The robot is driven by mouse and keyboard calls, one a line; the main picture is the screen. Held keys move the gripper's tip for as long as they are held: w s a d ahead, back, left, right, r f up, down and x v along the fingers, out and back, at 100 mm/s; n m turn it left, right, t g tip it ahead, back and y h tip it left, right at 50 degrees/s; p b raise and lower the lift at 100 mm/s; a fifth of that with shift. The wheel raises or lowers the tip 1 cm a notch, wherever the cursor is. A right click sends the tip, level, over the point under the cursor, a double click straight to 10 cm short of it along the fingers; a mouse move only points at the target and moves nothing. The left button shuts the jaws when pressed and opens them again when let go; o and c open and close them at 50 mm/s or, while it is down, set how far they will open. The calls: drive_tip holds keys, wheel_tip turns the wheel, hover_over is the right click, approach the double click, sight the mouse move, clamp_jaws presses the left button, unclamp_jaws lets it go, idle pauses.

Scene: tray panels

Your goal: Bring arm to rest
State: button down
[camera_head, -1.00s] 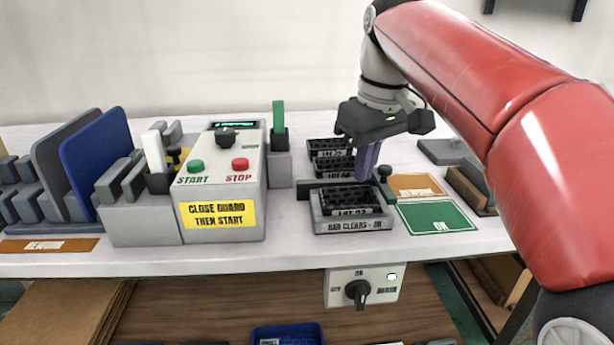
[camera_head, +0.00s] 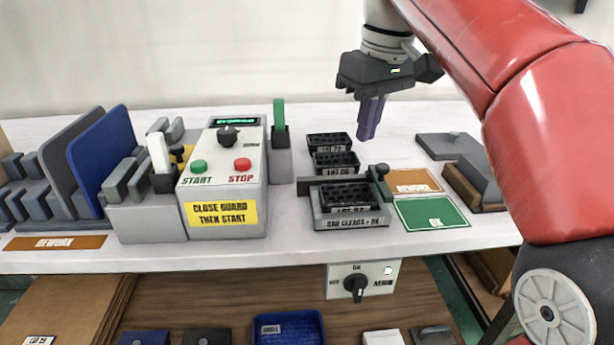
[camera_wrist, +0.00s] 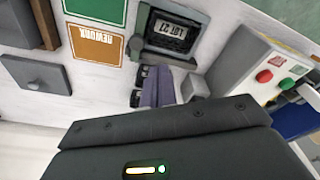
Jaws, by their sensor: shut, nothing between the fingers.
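My gripper (camera_head: 371,118) hangs above the back of the white table, pointing down, just right of the black lot trays. Its purple fingers are together with nothing between them. They also show in the wrist view (camera_wrist: 158,88). The front lot tray (camera_head: 348,197) sits in a grey holder (camera_head: 350,222) marked "BAR CLEARS - OK". Two more black trays stand behind it, the middle one (camera_head: 336,162) and the back one (camera_head: 330,142). The gripper is apart from all of them.
A grey control box (camera_head: 226,185) with start and stop buttons stands left of the trays. A green OK mat (camera_head: 432,214) and an orange rework mat (camera_head: 414,181) lie right. Blue and grey panels (camera_head: 98,155) stand at far left. A blue bin (camera_head: 288,328) is below.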

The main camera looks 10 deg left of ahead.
drive_tip(key=s+d+f+m+t, duration=0.2)
drive_tip(key=s+d+f+m, duration=0.2)
drive_tip(key=s+d+f, duration=0.3)
drive_tip(key=s+d+f+m+t+h, duration=0.1)
drive_tip(key=s+d+f+m, duration=0.3)
drive_tip(key=f, duration=1.2)
drive_tip(key=s+d+t, duration=0.1)
drive_tip(key=s+d, duration=0.2)
drive_tip(key=s, duration=0.3)
drive_tip(key=shift+s+m, duration=0.25)
drive_tip(key=shift+m, duration=0.15)
drive_tip(key=shift+r, duration=0.1)
